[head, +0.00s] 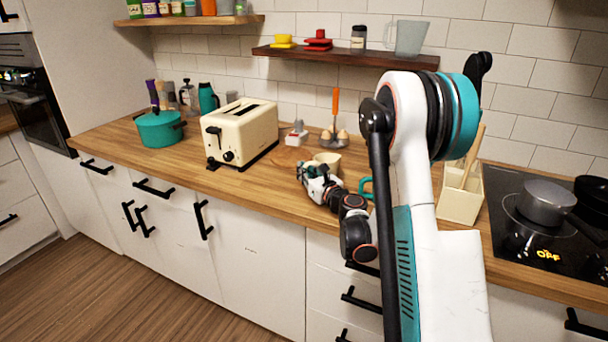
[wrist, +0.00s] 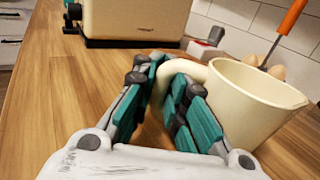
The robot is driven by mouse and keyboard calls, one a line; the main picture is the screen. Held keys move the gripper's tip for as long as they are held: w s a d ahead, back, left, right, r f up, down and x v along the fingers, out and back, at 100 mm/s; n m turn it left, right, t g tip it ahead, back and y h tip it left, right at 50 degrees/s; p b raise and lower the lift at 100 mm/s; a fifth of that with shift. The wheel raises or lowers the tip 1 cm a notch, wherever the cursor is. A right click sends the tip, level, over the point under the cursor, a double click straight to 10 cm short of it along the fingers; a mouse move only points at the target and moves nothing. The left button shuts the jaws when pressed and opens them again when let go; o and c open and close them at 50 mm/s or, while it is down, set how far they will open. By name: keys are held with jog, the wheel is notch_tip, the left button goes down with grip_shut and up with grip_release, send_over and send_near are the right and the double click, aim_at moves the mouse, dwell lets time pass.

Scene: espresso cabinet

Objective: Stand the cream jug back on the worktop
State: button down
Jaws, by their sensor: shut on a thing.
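The cream jug (wrist: 252,108) is at the right of the wrist view, about upright with its open rim up and its handle toward my gripper. My gripper (wrist: 165,85) is shut on the jug's handle, with the teal finger pads on either side of it. In the head view the jug (head: 329,158) shows just behind my gripper (head: 315,180), over the wooden worktop (head: 225,185). The jug's base is hidden, so I cannot tell whether it touches the worktop.
A cream toaster (head: 240,132) stands left of the jug. Behind are an egg holder with an orange-handled utensil (head: 336,105) and a small red-and-white item (head: 297,135). A teal object (head: 367,187), partly hidden, and a utensil holder (head: 460,200) are to the right. The front worktop left of my gripper is clear.

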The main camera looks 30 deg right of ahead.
jog(key=shift+r, duration=0.1)
jog(key=c, duration=1.6)
grip_release()
